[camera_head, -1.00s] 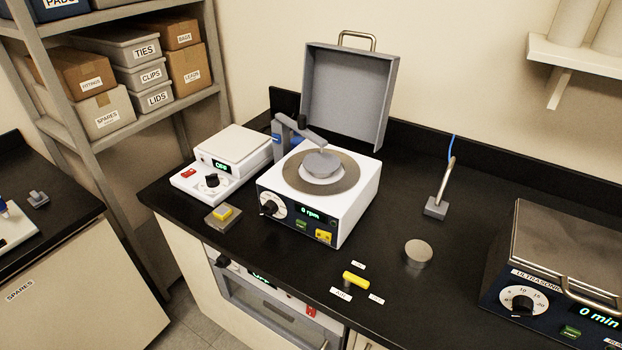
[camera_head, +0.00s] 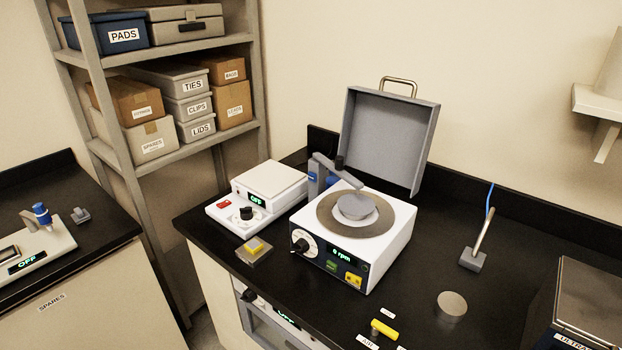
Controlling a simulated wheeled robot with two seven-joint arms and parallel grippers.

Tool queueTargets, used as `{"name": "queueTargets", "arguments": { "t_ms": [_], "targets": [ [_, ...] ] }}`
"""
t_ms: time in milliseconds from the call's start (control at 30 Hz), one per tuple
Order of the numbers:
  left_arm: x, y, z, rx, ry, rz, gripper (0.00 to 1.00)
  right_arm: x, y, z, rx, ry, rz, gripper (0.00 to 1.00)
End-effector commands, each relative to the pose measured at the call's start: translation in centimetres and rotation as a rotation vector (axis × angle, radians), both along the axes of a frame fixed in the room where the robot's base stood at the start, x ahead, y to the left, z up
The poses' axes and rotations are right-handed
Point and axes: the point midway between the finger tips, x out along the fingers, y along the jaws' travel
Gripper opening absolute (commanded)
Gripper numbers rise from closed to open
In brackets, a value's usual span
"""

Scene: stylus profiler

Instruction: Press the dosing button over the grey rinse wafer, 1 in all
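A grey round wafer (camera_head: 356,206) lies flat on the turntable of a white spinner (camera_head: 385,242), whose lid (camera_head: 388,140) stands open. A blue and grey dispensing arm (camera_head: 338,172) reaches over the turntable from its back left. A small block with a yellow button (camera_head: 255,246) sits on the counter, left of the spinner. I cannot tell from its looks whether this is the dosing button. The spinner front has a knob, a green and a yellow key (camera_head: 353,280), and a display reading 0 rpm. Neither of my grippers is in view.
A white hotplate (camera_head: 268,190) reading OFF stands left of the spinner. A yellow-handled valve (camera_head: 384,328), a round grey disc (camera_head: 452,305) and a stand with a blue tube (camera_head: 474,258) are on the black counter. A metal-topped unit (camera_head: 590,300) is at the right edge.

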Motion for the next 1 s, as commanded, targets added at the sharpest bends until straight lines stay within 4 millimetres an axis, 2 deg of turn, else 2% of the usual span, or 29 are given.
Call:
{"name": "queueTargets", "arguments": {
  "t_ms": [33,100,1000],
  "targets": [
    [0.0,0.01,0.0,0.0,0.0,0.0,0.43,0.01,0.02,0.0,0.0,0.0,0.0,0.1],
    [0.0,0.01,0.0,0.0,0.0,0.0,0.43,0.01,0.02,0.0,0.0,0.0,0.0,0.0],
    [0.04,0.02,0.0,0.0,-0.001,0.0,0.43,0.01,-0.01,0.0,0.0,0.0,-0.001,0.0]
  ]
}}
